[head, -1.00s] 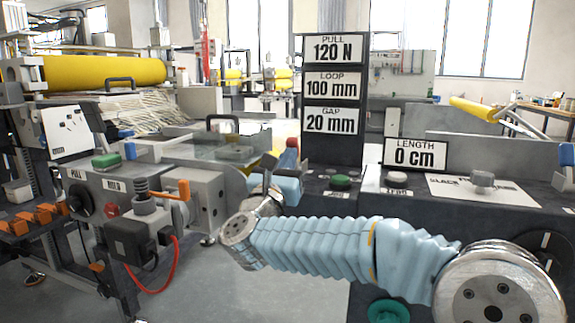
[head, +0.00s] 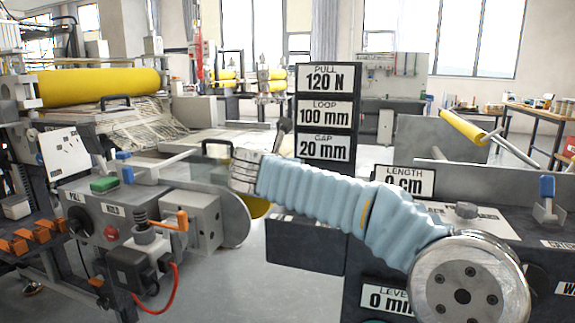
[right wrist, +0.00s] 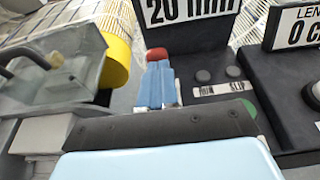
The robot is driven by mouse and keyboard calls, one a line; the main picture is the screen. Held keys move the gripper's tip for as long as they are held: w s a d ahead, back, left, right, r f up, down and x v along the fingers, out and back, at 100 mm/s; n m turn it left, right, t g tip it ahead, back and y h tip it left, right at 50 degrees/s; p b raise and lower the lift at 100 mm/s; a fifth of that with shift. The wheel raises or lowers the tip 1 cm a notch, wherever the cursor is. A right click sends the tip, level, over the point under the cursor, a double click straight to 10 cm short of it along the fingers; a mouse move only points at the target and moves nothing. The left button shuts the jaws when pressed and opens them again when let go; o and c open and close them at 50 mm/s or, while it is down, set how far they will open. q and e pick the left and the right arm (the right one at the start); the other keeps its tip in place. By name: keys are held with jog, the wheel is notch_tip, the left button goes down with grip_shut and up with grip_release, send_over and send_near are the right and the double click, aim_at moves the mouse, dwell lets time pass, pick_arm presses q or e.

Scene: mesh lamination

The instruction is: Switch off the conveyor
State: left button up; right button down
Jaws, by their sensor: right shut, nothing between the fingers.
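My right arm crosses the head view from the lower right. Its gripper is hidden there behind the wrist. In the right wrist view the blue fingers of my right gripper (right wrist: 156,84) are together and empty, left of the dark console (right wrist: 205,115). A red rounded piece (right wrist: 157,54) shows at their far end; I cannot tell what it belongs to. The console has two dark round knobs (right wrist: 203,75) and a partly hidden green button (right wrist: 248,107), with a label that seems to read RUN and SLIP. No control marked conveyor is readable. My left gripper is not in view.
A machine on the left carries a green knob (head: 103,185), a red button (head: 110,233) and an orange lever (head: 170,222). The tall display (head: 325,112) stands behind my arm. A LENGTH sign (head: 404,181) reads 0 cm. Floor (head: 215,285) shows between the machines.

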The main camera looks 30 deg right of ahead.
jog(key=shift+w+d, duration=0.2)
jog(key=shift+d, duration=0.1)
jog(key=shift+d+r, duration=0.1)
dwell(0.4)
